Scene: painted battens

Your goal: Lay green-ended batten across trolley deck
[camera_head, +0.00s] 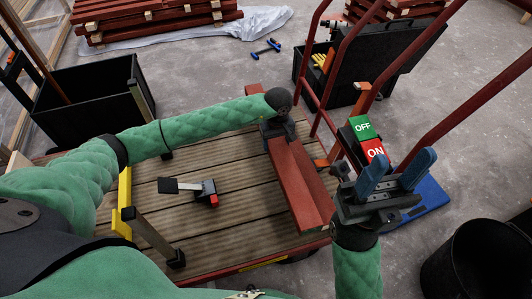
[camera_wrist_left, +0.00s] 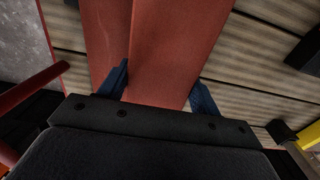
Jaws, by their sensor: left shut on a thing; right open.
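Two red battens lie side by side, running from near to far along the right part of the slatted wooden trolley deck (camera_head: 130,205). My left gripper (camera_head: 280,130) is shut on the left batten (camera_head: 289,185), with one finger on each side. In the left wrist view this batten (camera_wrist_left: 175,50) passes between the fingers (camera_wrist_left: 160,92). The other batten (camera_head: 315,185) is close beside it, at the left in the wrist view (camera_wrist_left: 105,35). No green end shows; whether the held batten touches the deck is unclear. My right gripper (camera_head: 398,166) is open and empty, to the right of the battens.
Red trolley rails (camera_head: 455,100) and an OFF/ON box (camera_head: 367,138) stand at the right. A black crate (camera_head: 90,110) is at the left, a black bucket (camera_head: 490,260) at the lower right.

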